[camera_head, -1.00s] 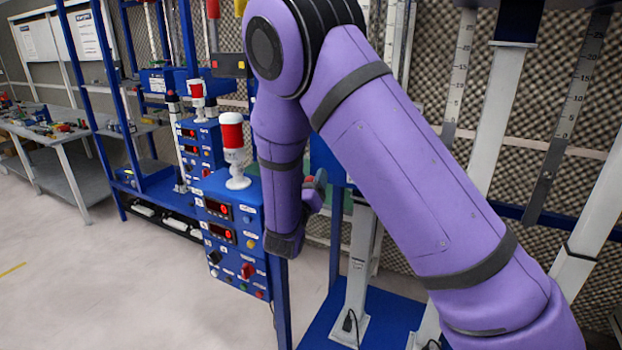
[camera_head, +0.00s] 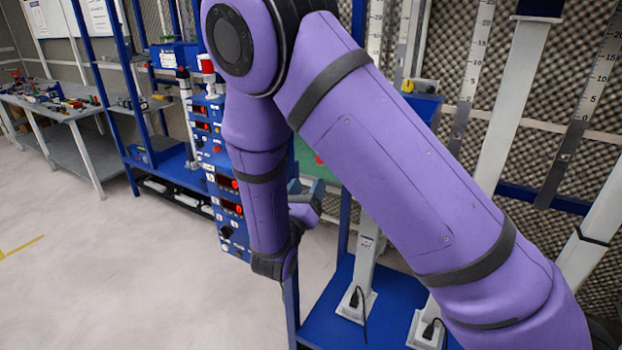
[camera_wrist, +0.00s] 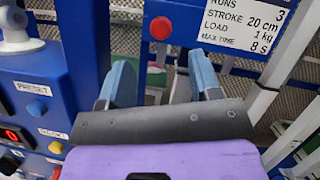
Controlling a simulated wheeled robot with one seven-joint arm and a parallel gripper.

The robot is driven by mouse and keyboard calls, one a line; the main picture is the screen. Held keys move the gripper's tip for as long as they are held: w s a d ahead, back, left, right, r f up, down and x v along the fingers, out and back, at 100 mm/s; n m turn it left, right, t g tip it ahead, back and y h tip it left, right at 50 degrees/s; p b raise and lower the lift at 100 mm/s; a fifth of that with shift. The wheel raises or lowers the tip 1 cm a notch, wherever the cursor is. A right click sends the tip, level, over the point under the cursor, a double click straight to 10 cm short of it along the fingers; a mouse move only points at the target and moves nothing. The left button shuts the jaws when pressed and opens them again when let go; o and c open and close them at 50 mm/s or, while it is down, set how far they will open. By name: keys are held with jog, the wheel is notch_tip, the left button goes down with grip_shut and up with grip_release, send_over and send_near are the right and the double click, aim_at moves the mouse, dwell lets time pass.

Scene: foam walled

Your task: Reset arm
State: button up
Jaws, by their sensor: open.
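My purple arm hangs in front of the rig in the head view. My gripper (camera_wrist: 161,80) is open in the wrist view. Its two blue-grey fingers stand apart with nothing held between them. Behind the fingers is a blue frame with a red button (camera_wrist: 161,28) and a white label plate (camera_wrist: 247,25) reading stroke 20 cm, load 1 kg. In the head view my gripper (camera_head: 306,203) shows only in part beside the forearm's lower end.
A blue control box (camera_head: 226,222) with red displays stands just left of my forearm, partly covered by it. The box also fills the left of the wrist view (camera_wrist: 35,85). White posts rise from a blue base plate (camera_head: 330,318). Open floor (camera_head: 120,270) lies at left.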

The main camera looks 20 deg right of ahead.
dwell(0.3)
jog(key=s+d+r+m+g, duration=0.5)
jog(key=s+d+m+g, duration=0.1)
jog(key=d+m+g, duration=0.25)
jog(key=s+d+r+m+g, duration=0.6)
jog(key=d+m+g, duration=0.2)
jog(key=d+m, duration=0.1)
jog(key=s+a+r+m+t+y, duration=0.1)
jog(key=s+r+m+t+y, duration=0.1)
jog(key=s+r+m+y, duration=0.2)
jog(key=s+a+r+m+t+y, duration=0.2)
jog(key=s+r+m+y, duration=0.2)
jog(key=s+m+y, duration=0.5)
jog(key=s+m, duration=0.2)
jog(key=s, duration=0.1)
jog(key=shift+s+a+r+y, duration=0.25)
jog(key=shift+y, duration=0.05)
